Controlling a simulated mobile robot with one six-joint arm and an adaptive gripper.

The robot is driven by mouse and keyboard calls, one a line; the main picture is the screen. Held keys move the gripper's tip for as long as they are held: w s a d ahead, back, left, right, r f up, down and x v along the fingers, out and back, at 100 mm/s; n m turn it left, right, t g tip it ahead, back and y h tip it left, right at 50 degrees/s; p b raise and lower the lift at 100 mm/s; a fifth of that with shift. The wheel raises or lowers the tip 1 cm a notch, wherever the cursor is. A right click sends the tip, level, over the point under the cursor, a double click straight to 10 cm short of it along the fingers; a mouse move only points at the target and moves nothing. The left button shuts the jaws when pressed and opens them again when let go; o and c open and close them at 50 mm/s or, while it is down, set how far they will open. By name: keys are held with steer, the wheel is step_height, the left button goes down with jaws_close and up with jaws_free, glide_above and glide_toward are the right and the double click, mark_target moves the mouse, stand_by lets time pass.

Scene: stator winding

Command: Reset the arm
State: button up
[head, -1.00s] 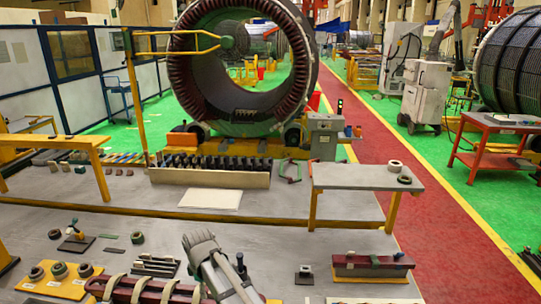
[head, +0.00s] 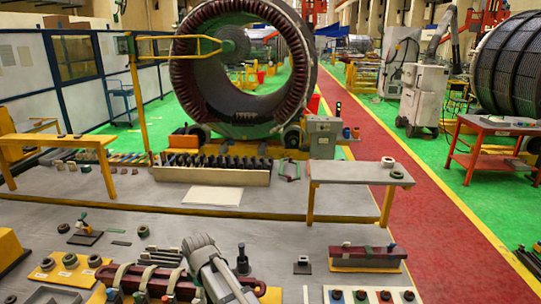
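A grey rounded link of my arm (head: 208,262) shows at the bottom centre and runs off the lower edge. My gripper's fingers cannot be made out in the head view, so I cannot see whether it holds anything. The arm link covers part of a dark red bar with pale bands (head: 150,280) lying on the near grey floor platform.
A yellow plate with rings (head: 45,277) lies left. A red block on a yellow base (head: 362,257) and a white tray (head: 330,299) of small parts lie right. Behind are a grey table (head: 350,174), a black-part rack (head: 215,176) and a large stator (head: 186,85). A red aisle runs right.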

steer(key=d+f+m+b, duration=0.1)
steer(key=d+m, duration=0.1)
steer(key=d, duration=0.4)
steer(key=d+f+m+b, duration=0.2)
steer(key=d+m, duration=0.1)
steer(key=d, duration=0.3)
steer(key=d+f+m+b, duration=0.2)
steer(key=d+m, duration=0.1)
steer(key=d, duration=0.4)
steer(key=shift+s+f, duration=0.1)
steer(key=shift+s, duration=0.2)
steer(key=s+d+f+m+b, duration=0.2)
steer(key=s+d+m, duration=0.1)
steer(key=d, duration=0.5)
steer(key=s+d+f+m+b, duration=0.2)
steer(key=d+m, duration=0.4)
steer(key=d, duration=0.3)
steer(key=shift+s+d+f+b, duration=0.3)
steer(key=shift+s+f+b, duration=0.1)
steer(key=shift+b, duration=0.1)
